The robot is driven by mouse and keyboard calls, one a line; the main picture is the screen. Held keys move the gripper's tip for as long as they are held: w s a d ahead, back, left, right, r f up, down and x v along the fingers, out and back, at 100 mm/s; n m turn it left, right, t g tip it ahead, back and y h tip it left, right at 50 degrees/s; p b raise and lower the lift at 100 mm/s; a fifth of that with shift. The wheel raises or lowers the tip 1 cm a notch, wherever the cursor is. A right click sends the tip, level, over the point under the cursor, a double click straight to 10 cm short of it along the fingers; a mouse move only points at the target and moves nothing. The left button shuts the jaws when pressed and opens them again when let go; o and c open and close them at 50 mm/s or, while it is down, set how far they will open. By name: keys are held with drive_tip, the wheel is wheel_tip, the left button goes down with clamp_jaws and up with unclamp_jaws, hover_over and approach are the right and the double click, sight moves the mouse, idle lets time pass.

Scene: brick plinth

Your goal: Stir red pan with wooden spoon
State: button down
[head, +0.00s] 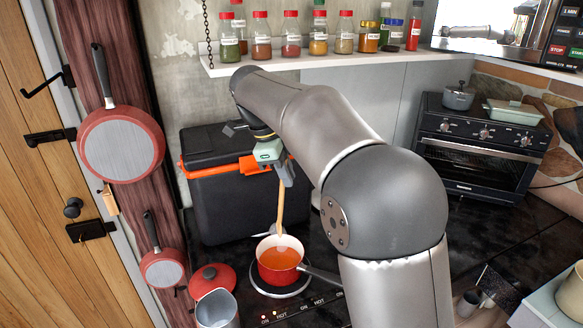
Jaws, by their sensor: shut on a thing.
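The red pan (279,276) sits on a round hob plate, with orange-red liquid inside and its dark handle pointing to the lower right. The wooden spoon (281,207) stands nearly upright, its lower end inside the pan at the far side. The spoon's tip is hidden in the pan. My gripper (284,176) is above the pan and shut on the upper part of the spoon. The fingers are partly hidden by my arm and the gripper body.
A black cooler box with orange latches (215,205) stands close behind the pan. A red lid (212,279) and a metal jug (217,310) are left of it. A spice shelf (330,60) hangs above. A black toaster oven (475,150) is at right.

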wheel_tip(320, 180, down, 12)
drive_tip(key=b, duration=0.9)
drive_tip(key=shift+f, duration=0.2)
drive_tip(key=shift+d+b, duration=0.1)
drive_tip(key=shift+b, duration=0.3)
